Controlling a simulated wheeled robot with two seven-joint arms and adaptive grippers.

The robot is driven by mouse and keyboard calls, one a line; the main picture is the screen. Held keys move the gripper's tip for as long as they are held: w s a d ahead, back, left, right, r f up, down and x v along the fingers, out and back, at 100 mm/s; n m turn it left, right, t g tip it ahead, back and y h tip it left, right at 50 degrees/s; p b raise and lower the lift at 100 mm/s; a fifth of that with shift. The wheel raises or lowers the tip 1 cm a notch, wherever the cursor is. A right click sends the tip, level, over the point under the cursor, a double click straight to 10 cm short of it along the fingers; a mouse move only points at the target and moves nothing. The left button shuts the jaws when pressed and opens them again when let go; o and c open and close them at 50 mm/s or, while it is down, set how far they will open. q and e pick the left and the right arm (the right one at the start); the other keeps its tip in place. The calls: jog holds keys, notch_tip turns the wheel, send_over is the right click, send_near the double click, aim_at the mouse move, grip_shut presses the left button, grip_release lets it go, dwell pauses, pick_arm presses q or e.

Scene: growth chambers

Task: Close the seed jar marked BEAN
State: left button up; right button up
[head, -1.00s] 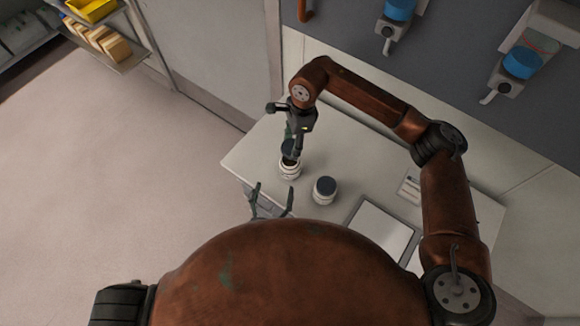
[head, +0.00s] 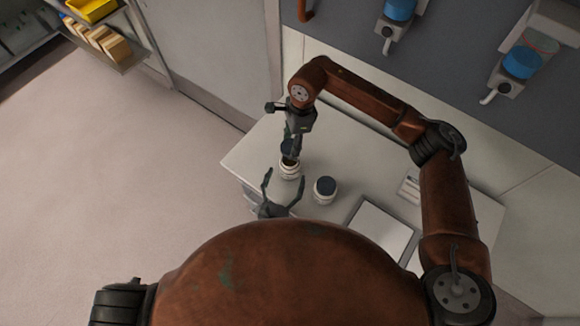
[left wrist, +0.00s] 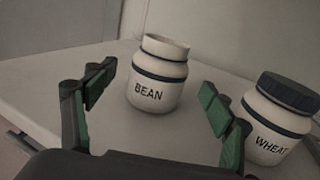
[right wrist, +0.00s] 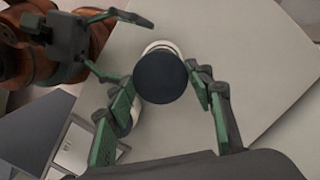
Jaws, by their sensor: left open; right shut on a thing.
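The BEAN jar (head: 289,172) is white with dark bands and stands upright on the table. In the left wrist view the BEAN jar (left wrist: 160,78) has an open mouth with no lid on it. My right gripper (head: 290,145) is shut on a dark round lid (right wrist: 160,77) and holds it above the jar; the lid hides most of the jar in the right wrist view. My left gripper (head: 284,180) is open and empty, low on the near side of the BEAN jar. Its fingers (left wrist: 155,100) point towards the jar, one to each side, apart from it.
The WHEAT jar (head: 325,190), with its dark lid on, stands close to the right of the BEAN jar; it also shows in the left wrist view (left wrist: 278,118). A flat pale panel (head: 380,229) lies further right. Wall dispensers (head: 522,63) hang behind. The table's left edge is near.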

aim_at(290, 165)
pick_arm(q)
jog(key=shift+x, duration=2.7)
jog(key=c, duration=1.8)
pick_arm(e)
jog(key=shift+f, duration=2.5)
jog(key=shift+f, duration=0.9)
jog(key=shift+f, duration=0.6)
